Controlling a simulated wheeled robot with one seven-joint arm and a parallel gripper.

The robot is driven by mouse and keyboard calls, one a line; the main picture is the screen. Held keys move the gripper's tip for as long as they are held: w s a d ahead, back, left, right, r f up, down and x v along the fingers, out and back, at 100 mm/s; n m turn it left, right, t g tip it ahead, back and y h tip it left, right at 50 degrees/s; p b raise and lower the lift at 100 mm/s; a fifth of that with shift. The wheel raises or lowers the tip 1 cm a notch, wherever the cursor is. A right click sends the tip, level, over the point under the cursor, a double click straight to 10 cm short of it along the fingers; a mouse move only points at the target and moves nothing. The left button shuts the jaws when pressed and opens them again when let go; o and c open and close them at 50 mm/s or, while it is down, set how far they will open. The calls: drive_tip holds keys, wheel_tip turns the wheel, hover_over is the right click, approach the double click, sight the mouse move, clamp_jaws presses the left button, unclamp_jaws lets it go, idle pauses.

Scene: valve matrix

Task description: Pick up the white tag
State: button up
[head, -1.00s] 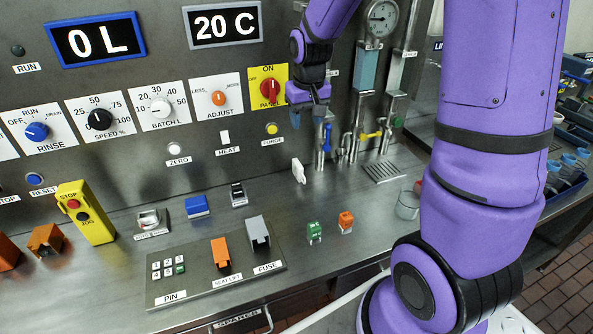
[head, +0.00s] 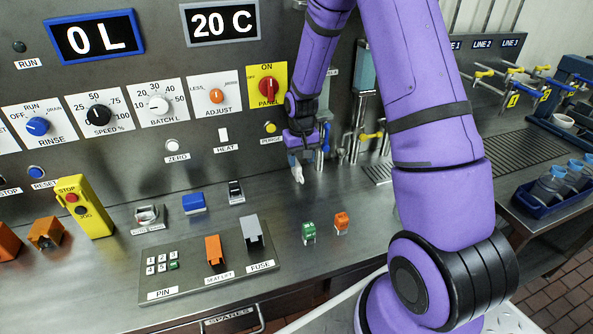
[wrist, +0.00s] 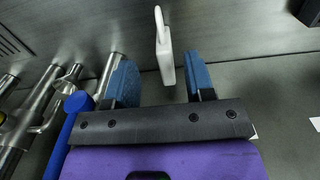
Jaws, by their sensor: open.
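The white tag (head: 297,171) stands upright on the steel counter below the panel, a small thin piece. In the wrist view the white tag (wrist: 165,58) shows a narrow looped top and a wider lower end. My gripper (head: 301,150) is just above it in the head view and partly covers its top. In the wrist view my gripper (wrist: 160,78) is open, with blue fingertips apart. The tag's lower end appears in the gap between them, with no finger seen touching it. I cannot tell how deep it sits between the fingers.
Pipes with blue (wrist: 79,102) and yellow handles stand close left of my gripper in the wrist view. The panel with knobs rises behind. The counter around the tag is mostly clear.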

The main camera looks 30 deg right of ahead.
sight(299, 166)
drive_tip(key=shift+w+a+f, duration=0.1)
drive_tip(key=shift+w+f, duration=0.1)
drive_tip(key=shift+f, duration=1.55)
drive_tip(key=shift+w+f, duration=0.15)
drive_tip(key=shift+f, duration=1.6)
clamp_jaws()
drive_tip(key=shift+r, duration=0.15)
